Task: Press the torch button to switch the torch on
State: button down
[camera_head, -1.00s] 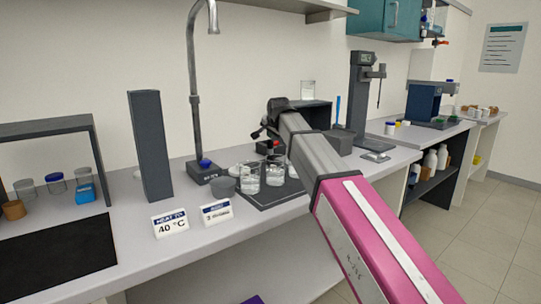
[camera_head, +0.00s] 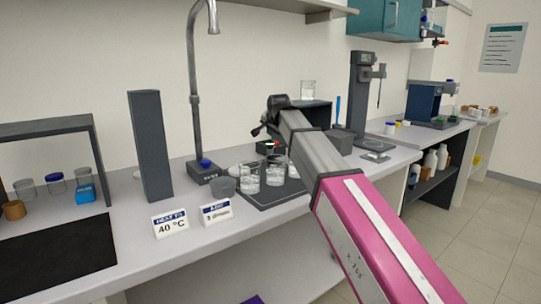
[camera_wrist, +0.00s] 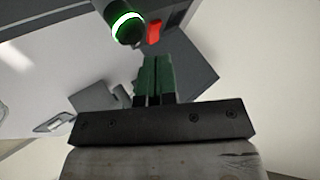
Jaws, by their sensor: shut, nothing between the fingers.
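My gripper (camera_wrist: 157,62) shows in the wrist view with its two dark green fingers shut together and nothing between them. Just beyond the fingertips is a small red part (camera_wrist: 155,32) on a dark grey body. Left of it is a dark round part with a glowing green ring (camera_wrist: 126,27). I cannot tell for sure which of these is the torch or its button, or whether the fingertips touch anything. In the head view my arm hides the fingers. A small dark box with a red part (camera_head: 271,145) shows beside my wrist.
Glass beakers (camera_head: 249,178) stand on a dark mat (camera_head: 272,199) near my arm. A tap (camera_head: 195,110) and a grey column (camera_head: 150,145) stand to the left. Two signs, one reading 40 °C (camera_head: 170,223), stand at the bench's front edge. A tall stand (camera_head: 360,95) is behind my arm.

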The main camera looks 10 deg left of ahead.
jog(key=shift+r, duration=0.2)
notch_tip(320, 180, up, 6)
jog(key=shift+f, duration=0.1)
dwell(0.7)
